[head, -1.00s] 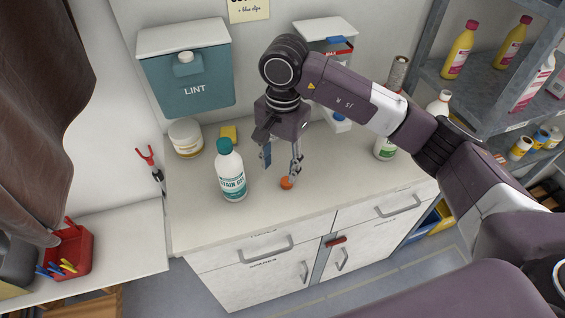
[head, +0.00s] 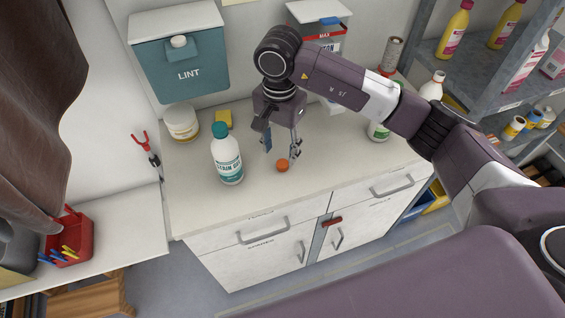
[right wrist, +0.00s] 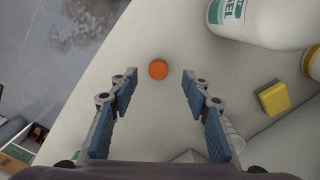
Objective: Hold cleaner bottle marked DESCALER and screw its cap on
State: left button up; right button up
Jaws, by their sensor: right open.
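An orange cap (head: 282,166) lies on the counter. My right gripper (head: 281,148) is open and empty above it. In the right wrist view the cap (right wrist: 158,69) shows just beyond and between the spread fingertips (right wrist: 160,78), touching neither. My left gripper is not in view.
A yellow sponge (head: 223,117) and a lidded tub (head: 182,122) stand at the back left of the counter, below a teal LINT bin (head: 183,72). Shelves (head: 490,90) with bottles are at right. The counter front (head: 230,210) is clear.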

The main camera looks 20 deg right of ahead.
aim_at(282, 163)
jog(key=shift+d+f+p, duration=0.1)
jog(key=shift+f+p, duration=0.45)
jog(key=f+p, duration=0.1)
jog(key=f, duration=0.2)
jog(key=shift+d+f, duration=0.15)
jog(key=shift+d, duration=0.05)
jog(key=shift+f+p, duration=0.3)
jog(key=shift+f, duration=0.1)
jog(key=shift+w, duration=0.1)
jog(key=c, duration=0.8)
